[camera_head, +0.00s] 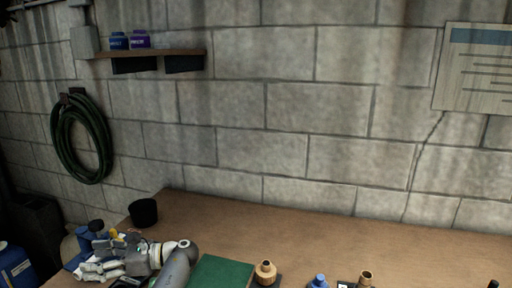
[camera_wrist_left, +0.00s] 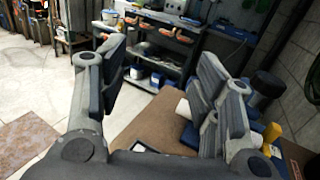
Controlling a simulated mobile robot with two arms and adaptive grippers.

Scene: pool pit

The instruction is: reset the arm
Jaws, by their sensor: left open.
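My left arm (camera_head: 175,270) comes in at the lower left of the head view, over the left end of the brown table. My left gripper (camera_head: 88,257) points left there, with its fingers apart. In the left wrist view the two grey fingers of my left gripper (camera_wrist_left: 160,70) stand wide apart with nothing held between them. Beyond them are the table's edge and a cart further off. My right gripper is in neither view.
The brown table (camera_head: 330,222) is bare along the back. A shelved cart (camera_wrist_left: 180,50) stands beyond in the wrist view.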

